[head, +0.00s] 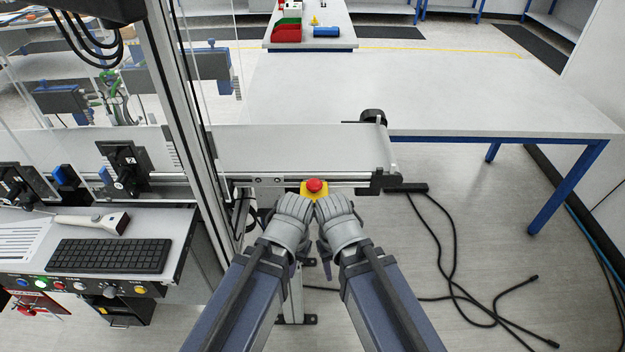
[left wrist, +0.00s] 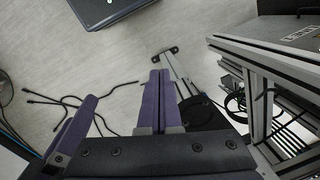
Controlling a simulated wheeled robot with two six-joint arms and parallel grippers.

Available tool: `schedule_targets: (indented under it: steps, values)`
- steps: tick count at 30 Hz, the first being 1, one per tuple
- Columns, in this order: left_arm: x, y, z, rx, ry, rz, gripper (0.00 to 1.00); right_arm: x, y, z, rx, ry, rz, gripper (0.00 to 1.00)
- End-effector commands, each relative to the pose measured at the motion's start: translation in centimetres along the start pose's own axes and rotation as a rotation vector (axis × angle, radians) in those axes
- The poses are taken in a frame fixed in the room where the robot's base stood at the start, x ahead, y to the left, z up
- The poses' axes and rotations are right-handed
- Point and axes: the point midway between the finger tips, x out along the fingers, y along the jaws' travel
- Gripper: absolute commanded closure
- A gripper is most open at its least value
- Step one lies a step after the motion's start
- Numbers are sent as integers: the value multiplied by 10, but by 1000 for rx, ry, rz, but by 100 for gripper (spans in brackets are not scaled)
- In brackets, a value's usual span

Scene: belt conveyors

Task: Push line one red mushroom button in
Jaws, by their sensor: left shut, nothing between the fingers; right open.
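The red mushroom button (head: 314,185) sits on a small yellow box at the front edge of the conveyor, in the head view. My left gripper (head: 292,212) and my right gripper (head: 336,212) are side by side just in front of the button, close to each other. In the head view their fingertips are hard to make out, and I cannot tell whether either touches the button. In the left wrist view two purple fingers of my left gripper (left wrist: 160,98) lie together with nothing between them. The button does not show there. My right gripper is open.
The button box is mounted on the belt conveyor (head: 290,148). A metal post (head: 185,120) stands to its left, beside a control desk with a keyboard (head: 110,256). A white table (head: 430,95) stands behind. Black cables (head: 450,250) lie on the floor at right.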

Motion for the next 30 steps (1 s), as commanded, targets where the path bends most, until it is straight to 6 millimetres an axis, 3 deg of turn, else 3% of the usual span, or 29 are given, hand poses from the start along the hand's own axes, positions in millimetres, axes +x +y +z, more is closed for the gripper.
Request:
schedule_targets:
  steps: [12, 16, 20, 24, 30]
  values:
    - [-1, 0, 0, 0, 0, 1, 100, -1, 0, 0, 0, 0, 0, 50]
    - [-18, 1, -8, 15, 11, 46, 100, -18, 2, 1, 0, 0, 0, 50]
    - [-62, 3, -32, 63, 55, 181, 100, -60, 6, 3, 1, 0, 0, 50]
    - [-125, 3, -68, 131, 159, 373, 100, -111, 10, 6, 3, 0, -1, 50]
    - [-209, -11, -116, 197, 355, 583, 100, -168, 16, 10, 5, 0, -1, 50]
